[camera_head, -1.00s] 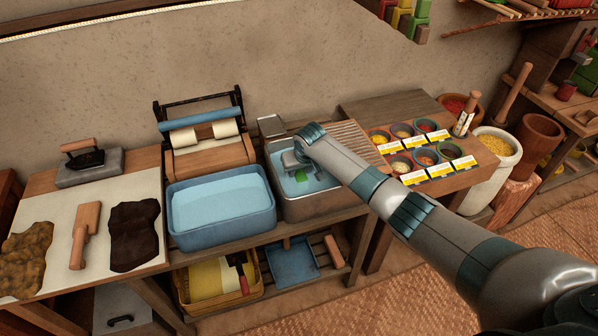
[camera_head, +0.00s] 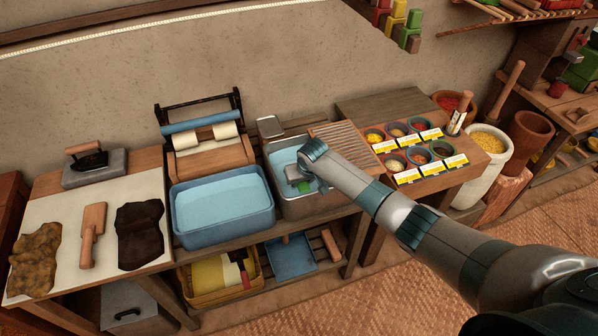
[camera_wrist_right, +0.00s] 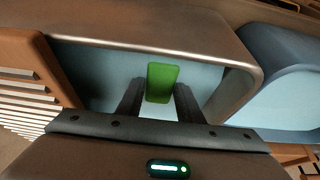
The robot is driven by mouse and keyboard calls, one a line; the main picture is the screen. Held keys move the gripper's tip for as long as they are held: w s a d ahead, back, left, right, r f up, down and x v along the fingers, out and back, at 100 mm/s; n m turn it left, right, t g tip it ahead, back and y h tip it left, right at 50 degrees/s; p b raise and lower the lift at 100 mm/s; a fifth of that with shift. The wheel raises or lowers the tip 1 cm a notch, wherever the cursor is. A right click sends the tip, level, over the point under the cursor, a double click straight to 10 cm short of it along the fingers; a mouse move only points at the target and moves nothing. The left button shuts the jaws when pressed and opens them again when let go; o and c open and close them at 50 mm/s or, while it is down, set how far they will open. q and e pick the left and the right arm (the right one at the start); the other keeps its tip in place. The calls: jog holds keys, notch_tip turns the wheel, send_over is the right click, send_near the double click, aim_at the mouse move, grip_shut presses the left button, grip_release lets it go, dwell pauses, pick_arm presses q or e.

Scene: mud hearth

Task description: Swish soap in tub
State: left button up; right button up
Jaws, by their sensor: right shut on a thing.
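A metal tub (camera_head: 310,206) with pale blue water stands on the bench in the middle of the head view. My right gripper (camera_head: 305,184) reaches down into this tub. It is shut on a green soap bar, whose end (camera_head: 323,189) shows just below the gripper. In the right wrist view the green soap (camera_wrist_right: 162,82) sits between the two dark fingers of my gripper (camera_wrist_right: 158,100), over the blue water inside the tub's rim (camera_wrist_right: 150,42). I cannot tell how deep the soap is in the water. My left gripper does not show.
A blue basin (camera_head: 222,236) of water stands just left of the tub. A ribbed washboard (camera_head: 345,146) lies at its right, with several small bowls and labels beyond. A roller press (camera_head: 208,135) stands behind the basin. A shelf below holds a yellow-lined crate (camera_head: 214,299).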

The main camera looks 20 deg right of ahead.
jog(key=shift+s, duration=0.2)
jog(key=shift+w+f+b, duration=0.1)
jog(key=shift+w+b, duration=0.4)
jog(key=shift+w, duration=0.05)
jog(key=w+b, duration=0.8)
jog(key=shift+w+a+f, duration=0.1)
jog(key=shift+a+f, duration=0.05)
jog(key=shift+a, duration=0.05)
jog(key=shift+w, duration=0.4)
jog(key=shift+r, duration=0.25)
